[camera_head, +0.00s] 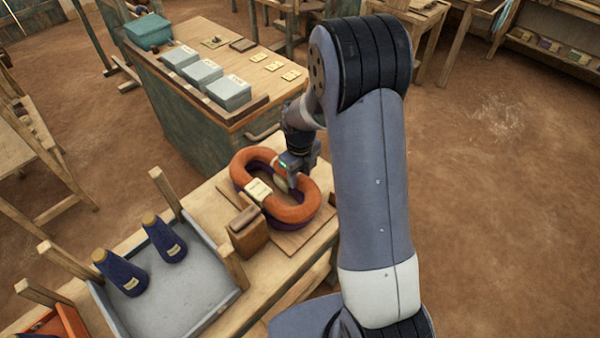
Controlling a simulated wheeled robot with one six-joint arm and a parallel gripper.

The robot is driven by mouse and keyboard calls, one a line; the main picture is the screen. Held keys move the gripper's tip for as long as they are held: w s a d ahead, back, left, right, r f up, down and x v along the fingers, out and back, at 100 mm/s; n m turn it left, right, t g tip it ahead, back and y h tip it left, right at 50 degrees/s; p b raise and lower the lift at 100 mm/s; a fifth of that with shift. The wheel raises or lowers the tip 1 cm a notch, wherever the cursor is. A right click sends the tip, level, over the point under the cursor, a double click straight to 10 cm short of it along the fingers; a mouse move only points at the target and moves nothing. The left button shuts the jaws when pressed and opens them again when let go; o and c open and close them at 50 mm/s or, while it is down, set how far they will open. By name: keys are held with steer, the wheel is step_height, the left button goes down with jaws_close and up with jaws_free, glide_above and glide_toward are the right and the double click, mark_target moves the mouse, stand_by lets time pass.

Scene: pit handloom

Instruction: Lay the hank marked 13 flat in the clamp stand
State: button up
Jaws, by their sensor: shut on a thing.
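An orange oval hank (293,213) lies roughly level on the bench at the middle of the view, with a pale tag (257,190) whose mark is too small to read. A dark purple band shows under its edge; I cannot tell if it is a second hank. My gripper (288,180) points down at the far side of the ring and is shut on the orange hank; its fingertips are partly hidden. A wooden board (291,240) with an upright brown block (249,232) is under and in front of the hank, seemingly the clamp stand.
A grey tray (185,290) with wooden corner posts stands left on the bench, holding two dark blue cones (165,240). Behind is a green cabinet (190,125) with grey boxes (229,92) and small cards on top. Open earth floor lies to the right.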

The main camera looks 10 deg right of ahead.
steer(key=o, duration=1.1)
steer(key=shift+o, duration=0.2)
step_height(320, 180, up, 11)
steer(key=b, duration=0.1)
steer(key=shift+f, duration=0.2)
step_height(320, 180, down, 10)
steer(key=shift+f+p, duration=0.2)
steer(key=shift+p, duration=0.35)
steer(key=shift+r+p, duration=0.75)
steer(key=shift+r, duration=0.05)
